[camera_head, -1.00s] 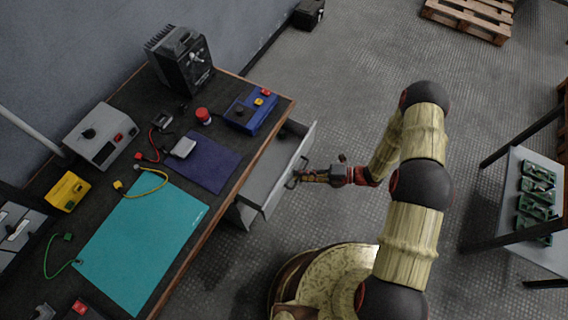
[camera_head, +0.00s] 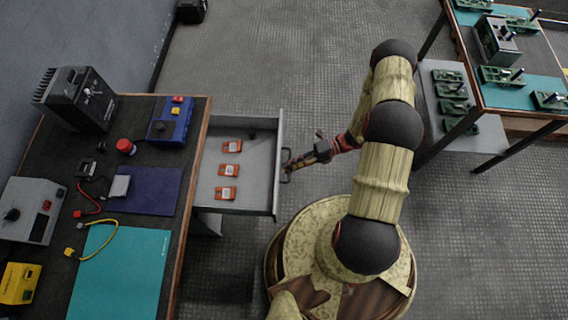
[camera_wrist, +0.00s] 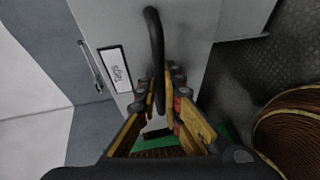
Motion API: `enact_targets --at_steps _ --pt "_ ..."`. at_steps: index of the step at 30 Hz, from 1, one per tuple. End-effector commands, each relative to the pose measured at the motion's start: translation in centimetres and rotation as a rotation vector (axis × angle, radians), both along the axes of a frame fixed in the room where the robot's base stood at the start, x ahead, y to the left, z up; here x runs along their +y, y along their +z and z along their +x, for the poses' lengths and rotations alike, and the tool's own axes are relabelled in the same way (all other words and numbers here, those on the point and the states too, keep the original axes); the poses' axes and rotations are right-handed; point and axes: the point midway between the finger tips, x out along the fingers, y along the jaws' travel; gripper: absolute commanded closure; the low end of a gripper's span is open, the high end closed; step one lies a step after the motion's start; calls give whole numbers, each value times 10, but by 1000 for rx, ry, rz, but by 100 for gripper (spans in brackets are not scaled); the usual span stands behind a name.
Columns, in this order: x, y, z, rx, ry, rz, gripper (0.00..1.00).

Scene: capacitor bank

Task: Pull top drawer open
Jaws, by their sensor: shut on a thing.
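The top drawer (camera_head: 238,200) stands pulled well out from the right side of the workbench in the head view. Several small orange-and-white items (camera_head: 229,171) lie inside it. My gripper (camera_head: 289,167) is at the drawer's front, at its handle. In the wrist view my gripper (camera_wrist: 163,108) has its fingers on both sides of the dark curved handle (camera_wrist: 155,50) and is shut on it. The drawer front (camera_wrist: 190,22) is light grey, with a white label (camera_wrist: 115,70) beside the handle.
The workbench (camera_head: 194,150) carries a black device (camera_head: 78,98), a blue box (camera_head: 170,120), a purple mat (camera_head: 150,190) and a teal mat (camera_head: 120,270). Another table with green boards (camera_head: 505,75) stands at the upper right. Floor beyond the drawer is clear.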

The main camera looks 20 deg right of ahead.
Motion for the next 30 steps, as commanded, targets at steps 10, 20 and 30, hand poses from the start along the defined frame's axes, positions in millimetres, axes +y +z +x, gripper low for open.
enact_targets --at_steps 10,20,30 --pt "-1 -1 1 -1 -1 -3 92" --pt "-1 0 0 -1 -1 -1 84" --pt "-25 4 1 -4 -3 -1 84"
